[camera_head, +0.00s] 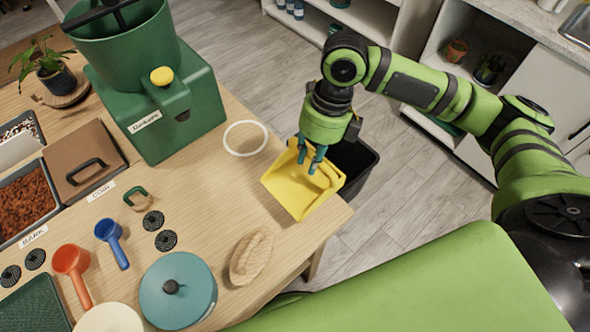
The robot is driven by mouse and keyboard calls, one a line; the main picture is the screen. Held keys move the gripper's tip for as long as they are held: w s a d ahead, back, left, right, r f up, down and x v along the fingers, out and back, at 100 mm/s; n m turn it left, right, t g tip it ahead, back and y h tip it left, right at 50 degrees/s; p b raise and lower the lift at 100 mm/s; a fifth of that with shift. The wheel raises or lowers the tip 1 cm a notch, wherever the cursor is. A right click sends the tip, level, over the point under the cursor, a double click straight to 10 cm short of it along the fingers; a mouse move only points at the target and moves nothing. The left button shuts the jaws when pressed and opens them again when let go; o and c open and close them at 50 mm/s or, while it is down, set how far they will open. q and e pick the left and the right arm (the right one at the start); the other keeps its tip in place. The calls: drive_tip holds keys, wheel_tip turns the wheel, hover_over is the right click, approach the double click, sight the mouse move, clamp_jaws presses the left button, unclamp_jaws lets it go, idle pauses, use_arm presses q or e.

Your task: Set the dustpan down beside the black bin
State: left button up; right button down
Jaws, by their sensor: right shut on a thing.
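The yellow dustpan (297,190) is at the right edge of the wooden table in the head view, partly over the tabletop. My right gripper (311,160) comes down from above and is shut on the dustpan at its upper side. I cannot tell whether the dustpan touches the table. The black bin (355,163) stands beyond the table edge, just right of the dustpan, and is partly hidden by the dustpan and gripper. My left gripper is not in view.
A white ring (245,138) lies left of the dustpan. A wooden brush (251,256) and a teal lidded pot (178,290) are nearer. A green dispenser (165,110) stands at the back left. Grey floor (400,205) is clear right of the bin.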

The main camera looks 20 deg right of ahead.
sight(295, 179)
drive_tip(key=a, duration=0.1)
drive_tip(key=a+f, duration=0.1)
drive_tip(key=a, duration=0.1)
drive_tip(key=shift+w+f, duration=0.35)
drive_tip(key=shift+f, duration=0.05)
drive_tip(key=x, duration=0.2)
drive_tip(key=d+p+x, duration=0.1)
drive_tip(key=x, duration=0.1)
drive_tip(key=shift+w+f, duration=0.1)
drive_tip(key=c, duration=1.1)
unclamp_jaws()
drive_tip(key=b+v, duration=0.1)
drive_tip(key=v, duration=1.1)
drive_tip(key=shift+b, duration=0.35)
drive_tip(key=shift+a+f, duration=0.1)
